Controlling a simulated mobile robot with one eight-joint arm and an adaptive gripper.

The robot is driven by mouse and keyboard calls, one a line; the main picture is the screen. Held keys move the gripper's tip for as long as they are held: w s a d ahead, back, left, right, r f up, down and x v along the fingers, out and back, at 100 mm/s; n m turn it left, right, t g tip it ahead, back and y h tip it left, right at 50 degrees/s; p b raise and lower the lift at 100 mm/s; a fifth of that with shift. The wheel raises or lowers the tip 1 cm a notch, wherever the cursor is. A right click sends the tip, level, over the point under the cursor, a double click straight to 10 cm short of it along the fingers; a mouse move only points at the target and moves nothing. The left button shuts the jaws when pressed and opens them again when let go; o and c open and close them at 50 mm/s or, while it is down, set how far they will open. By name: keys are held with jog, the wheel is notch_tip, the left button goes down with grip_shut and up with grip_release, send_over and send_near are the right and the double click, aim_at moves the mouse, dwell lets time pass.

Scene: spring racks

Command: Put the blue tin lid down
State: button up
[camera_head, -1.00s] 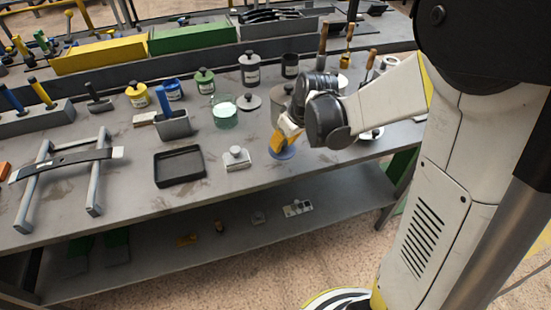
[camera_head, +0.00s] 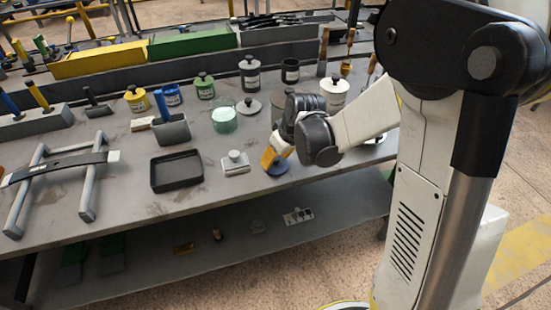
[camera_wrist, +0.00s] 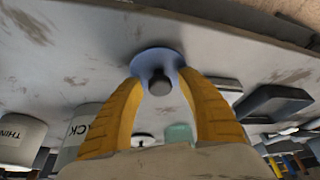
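The blue tin lid (camera_head: 277,168) is a round disc near the front edge of the grey workbench, below my gripper (camera_head: 273,160). In the wrist view the blue lid (camera_wrist: 148,60) lies flat, its dark round knob (camera_wrist: 159,83) facing me. The gripper looks open. The lid appears to rest on the bench, though its underside is hidden. The fingertips overlap the lid's edges in the picture; whether they touch it is unclear.
A small pale block with a knob (camera_head: 235,163) and a black tray (camera_head: 177,170) stand left of the lid. A grey lid (camera_head: 249,106), a green glass jar (camera_head: 224,119) and labelled tins (camera_head: 334,94) stand behind. Bare bench lies at the front.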

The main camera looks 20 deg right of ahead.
jog(key=p+v, duration=0.5)
jog(key=v, duration=0.6)
jog(key=s+r+m+t+h, duration=0.1)
jog(key=s+r+m, duration=0.1)
jog(key=s+r, duration=0.3)
jog(key=s+a+r+m+t, duration=0.1)
jog(key=s+r, duration=0.4)
jog(key=s, duration=0.6)
jog(key=shift+a+m+t+h, duration=0.4)
jog(key=shift+m+t, duration=0.1)
jog(key=shift+m, duration=0.2)
